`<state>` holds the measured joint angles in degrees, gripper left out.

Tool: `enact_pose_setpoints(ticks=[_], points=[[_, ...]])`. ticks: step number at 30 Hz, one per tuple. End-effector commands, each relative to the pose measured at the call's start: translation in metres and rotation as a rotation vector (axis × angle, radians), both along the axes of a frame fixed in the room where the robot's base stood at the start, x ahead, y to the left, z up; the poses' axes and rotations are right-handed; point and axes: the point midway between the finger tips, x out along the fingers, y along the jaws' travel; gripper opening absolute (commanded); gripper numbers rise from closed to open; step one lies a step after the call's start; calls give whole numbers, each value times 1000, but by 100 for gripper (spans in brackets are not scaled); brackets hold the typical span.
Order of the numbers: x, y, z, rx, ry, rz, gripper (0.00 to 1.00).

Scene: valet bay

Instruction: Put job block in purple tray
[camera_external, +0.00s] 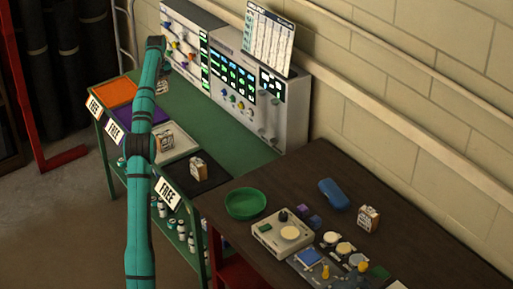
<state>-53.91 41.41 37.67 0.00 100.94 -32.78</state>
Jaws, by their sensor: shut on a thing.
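The purple tray (166,115) lies on the green bench, between an orange tray and a white tray, and is partly covered by my arm. My teal arm reaches up across the left of the picture, over the tray row. Its dark far end is above the back of the bench. My gripper cannot be made out; it seems hidden behind the arm. A small tan block with a pale label (162,88) shows just right of the arm, partly hidden. I cannot tell if it is held or resting. Similar blocks stand at the white tray (165,138), at the black tray (197,167) and on the brown table (369,217).
Control panels (240,88) stand behind. A green bowl (245,203), a blue case (333,194) and devices clutter the brown table.

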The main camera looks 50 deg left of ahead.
Motion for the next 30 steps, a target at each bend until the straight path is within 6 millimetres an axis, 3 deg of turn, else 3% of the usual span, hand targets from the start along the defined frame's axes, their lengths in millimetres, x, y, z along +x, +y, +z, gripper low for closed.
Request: enact_pose_setpoints(ticks=[1,6,12,17,24,30], points=[[-16,17,-9,-1,0,13,38],[-58,57,-32,0,0,38,38],[-87,82,-48,0,0,54,38],[-95,88,-61,-1,1,57,38],[-95,88,-98,0,0,57,38],[-95,88,-112,1,-1,57,38]])
